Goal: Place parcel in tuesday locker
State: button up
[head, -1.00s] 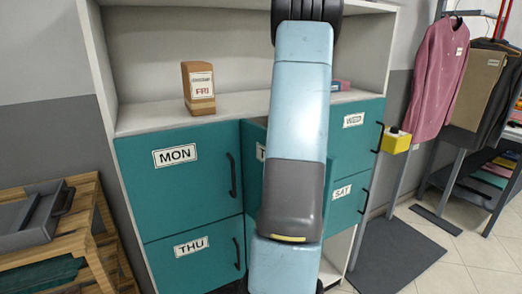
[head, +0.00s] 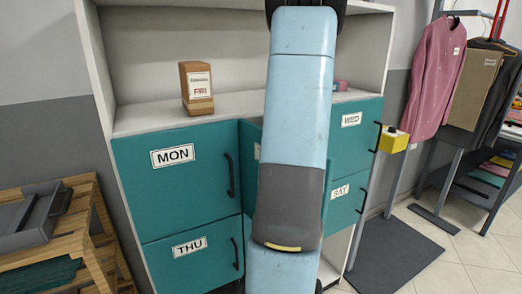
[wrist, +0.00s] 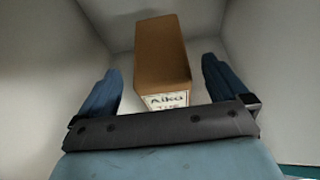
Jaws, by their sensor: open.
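In the wrist view a brown parcel (wrist: 162,50) with a white label reading "Aiko" and a partly cut-off line, seemingly "TUE", stands inside a pale-walled compartment (wrist: 215,25). My gripper (wrist: 161,66) is open, with one blue finger on each side of the parcel and visible gaps between them. In the head view my arm covers the middle locker column, and my gripper is hidden. A teal panel (head: 250,135), seemingly the middle locker's door, shows at the arm's left edge with only a sliver of its label.
A brown FRI parcel (head: 197,88) stands on the upper shelf. The MON door (head: 180,185), THU door (head: 195,258), WED door (head: 355,140) and SAT door (head: 345,200) look shut. A wooden table (head: 85,215) is at left, and a clothes rack (head: 445,175) at right.

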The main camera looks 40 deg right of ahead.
jog(key=v, duration=0.6)
jog(key=shift+s, duration=0.1)
